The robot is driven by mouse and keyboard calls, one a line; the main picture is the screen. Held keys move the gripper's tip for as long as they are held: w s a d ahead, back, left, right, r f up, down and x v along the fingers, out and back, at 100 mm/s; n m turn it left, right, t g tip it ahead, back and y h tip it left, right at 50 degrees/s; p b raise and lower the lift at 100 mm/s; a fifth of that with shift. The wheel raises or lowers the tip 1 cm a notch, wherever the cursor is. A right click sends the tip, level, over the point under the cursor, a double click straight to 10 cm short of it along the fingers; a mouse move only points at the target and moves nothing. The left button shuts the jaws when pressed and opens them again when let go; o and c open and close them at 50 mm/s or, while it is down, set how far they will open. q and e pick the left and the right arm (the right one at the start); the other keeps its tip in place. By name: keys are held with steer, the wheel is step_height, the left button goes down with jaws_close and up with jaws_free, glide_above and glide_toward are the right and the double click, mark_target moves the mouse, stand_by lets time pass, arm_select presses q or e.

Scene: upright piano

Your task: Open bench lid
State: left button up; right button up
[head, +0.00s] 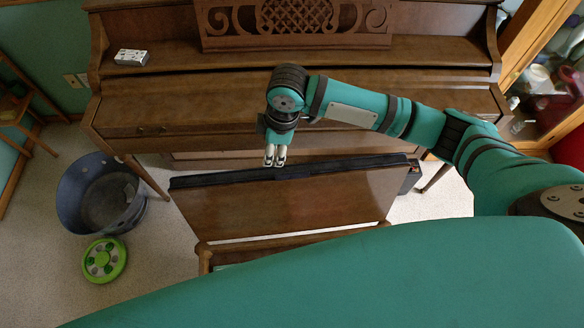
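The bench lid (290,202) is a brown wooden panel standing raised and tilted in front of the piano, with a dark padded edge along its top. Below it, the front part of the bench (207,258) shows, with a pale gap along the lid's lower edge. My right gripper (275,162) points down at the lid's top dark edge, left of its middle. Its two pale fingertips are close together with nothing seen between them. Whether they touch the lid cannot be told. The bench's inside is mostly hidden. My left gripper is not in view.
The upright piano (200,100) stands right behind the lid, with a small white box (131,57) on top. A dark bucket (78,215) and a green round object (104,260) lie on the carpet at left. A glass-door cabinet (545,95) stands at right.

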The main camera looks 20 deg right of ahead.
step_height(320, 180, up, 3)
steer(key=n+h, duration=0.1)
steer(key=h, duration=0.1)
glide_above(292, 173)
steer(key=shift+g, duration=0.4)
step_height(292, 173, down, 17)
steer(key=shift+s+r+p, duration=0.1)
steer(key=shift+p, duration=0.75)
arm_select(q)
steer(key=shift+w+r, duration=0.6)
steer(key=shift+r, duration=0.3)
arm_select(e)
jaws_close()
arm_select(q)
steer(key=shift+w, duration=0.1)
